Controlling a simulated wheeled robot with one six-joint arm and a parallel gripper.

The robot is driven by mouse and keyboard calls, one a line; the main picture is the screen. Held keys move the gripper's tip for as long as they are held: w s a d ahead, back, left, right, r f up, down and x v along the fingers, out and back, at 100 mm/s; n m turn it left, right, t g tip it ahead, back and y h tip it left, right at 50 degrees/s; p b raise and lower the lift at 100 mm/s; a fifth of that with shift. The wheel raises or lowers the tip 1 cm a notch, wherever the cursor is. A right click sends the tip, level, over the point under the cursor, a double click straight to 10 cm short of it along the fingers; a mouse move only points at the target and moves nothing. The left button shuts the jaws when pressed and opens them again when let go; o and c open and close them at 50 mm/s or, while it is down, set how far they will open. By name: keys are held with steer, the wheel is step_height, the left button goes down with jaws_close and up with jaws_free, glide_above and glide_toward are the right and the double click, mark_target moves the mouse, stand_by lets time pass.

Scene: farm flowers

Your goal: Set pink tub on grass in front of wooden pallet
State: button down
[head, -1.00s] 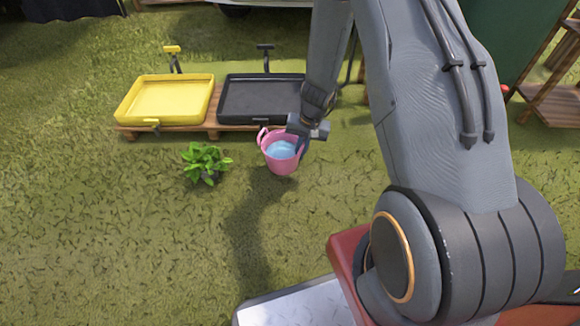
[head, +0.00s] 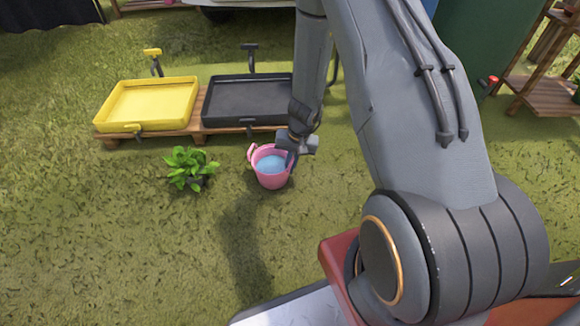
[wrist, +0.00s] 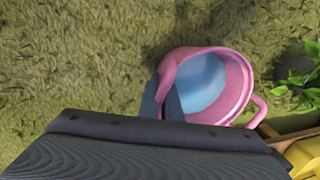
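The pink tub (head: 271,179), pale blue inside, is upright in front of the black tray's end of the wooden pallet (head: 199,121). My gripper (head: 291,158) is at the tub's right rim. In the wrist view, the fingers (wrist: 170,98) close over the wall of the tub (wrist: 239,93), which shows its blue inside and a handle. I cannot tell whether the tub's base touches the grass. The pallet carries a yellow tray (head: 150,101) and a black tray (head: 247,100).
A leafy green plant (head: 188,170) stands on the grass just left of the tub. Open grass (head: 110,240) lies in front and to the left. A wooden shelf (head: 540,95) stands at the far right.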

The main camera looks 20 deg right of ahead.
steer(key=shift+f, duration=0.15)
steer(key=c, duration=2)
jaws_free()
steer(key=r+p, duration=0.2)
steer(key=r, duration=0.2)
steer(key=d+r+p, duration=0.1)
steer(key=r+p, duration=0.2)
steer(key=r, duration=0.1)
steer(key=s+r+p, duration=0.1)
steer(key=r+p, duration=0.1)
steer(key=r, duration=0.2)
steer(key=shift+d+r, duration=0.15)
steer(key=shift+d, duration=0.25)
